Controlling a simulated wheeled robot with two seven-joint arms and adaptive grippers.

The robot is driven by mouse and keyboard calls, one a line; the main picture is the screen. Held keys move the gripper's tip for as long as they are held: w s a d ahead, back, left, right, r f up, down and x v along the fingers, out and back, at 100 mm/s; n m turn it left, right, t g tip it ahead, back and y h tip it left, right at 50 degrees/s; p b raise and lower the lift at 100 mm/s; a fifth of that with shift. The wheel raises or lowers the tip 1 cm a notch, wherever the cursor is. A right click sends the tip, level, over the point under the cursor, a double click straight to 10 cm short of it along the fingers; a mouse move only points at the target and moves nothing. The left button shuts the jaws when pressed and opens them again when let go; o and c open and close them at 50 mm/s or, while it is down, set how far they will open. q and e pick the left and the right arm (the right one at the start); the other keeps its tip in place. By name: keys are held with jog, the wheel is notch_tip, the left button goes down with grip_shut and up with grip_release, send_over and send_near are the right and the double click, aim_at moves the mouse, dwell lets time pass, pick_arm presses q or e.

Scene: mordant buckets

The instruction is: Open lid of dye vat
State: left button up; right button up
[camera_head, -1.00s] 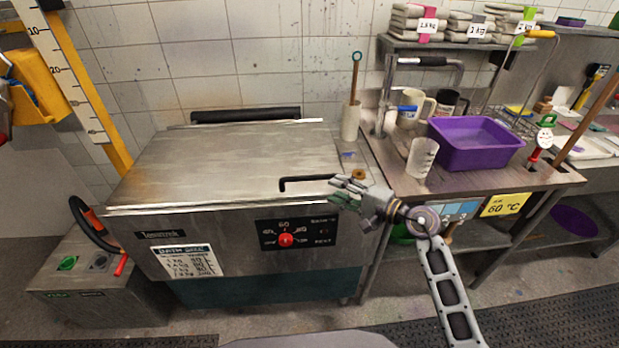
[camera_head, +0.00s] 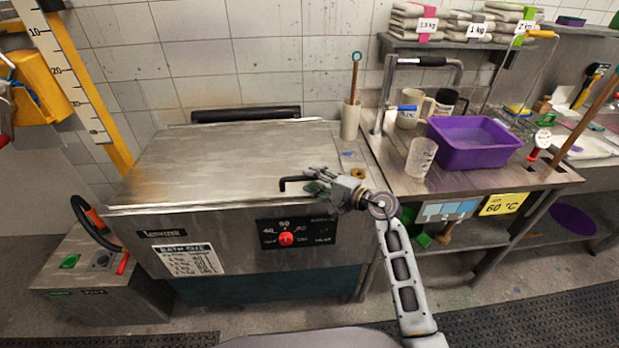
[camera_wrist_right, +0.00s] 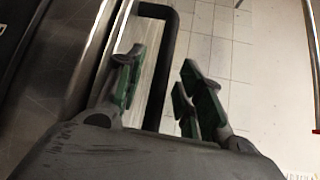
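The dye vat is a large grey metal box (camera_head: 150,225) with a flat metal lid (camera_head: 220,160) lying closed on top. A black bar handle (camera_head: 292,182) sticks up at the lid's front right; it also shows in the right wrist view (camera_wrist_right: 166,60). My right gripper (camera_head: 318,188) is at this handle, reaching in from the right. In the right wrist view its green-padded fingers (camera_wrist_right: 160,82) are apart, with the bar showing between them and a gap on each side. The gripper hides part of the handle. My left gripper is not seen.
A black bar (camera_head: 246,114) runs behind the lid. A holder with a wooden stick (camera_head: 350,118) stands at the lid's back right corner. To the right, a bench carries a clear beaker (camera_head: 421,158) and a purple tub (camera_head: 474,143). A red knob (camera_head: 286,239) is on the vat's front.

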jog(key=shift+x, duration=0.8)
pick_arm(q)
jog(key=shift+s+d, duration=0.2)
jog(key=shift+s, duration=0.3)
pick_arm(e)
jog(key=shift+w+a, duration=0.15)
jog(key=c, duration=0.4)
grip_shut()
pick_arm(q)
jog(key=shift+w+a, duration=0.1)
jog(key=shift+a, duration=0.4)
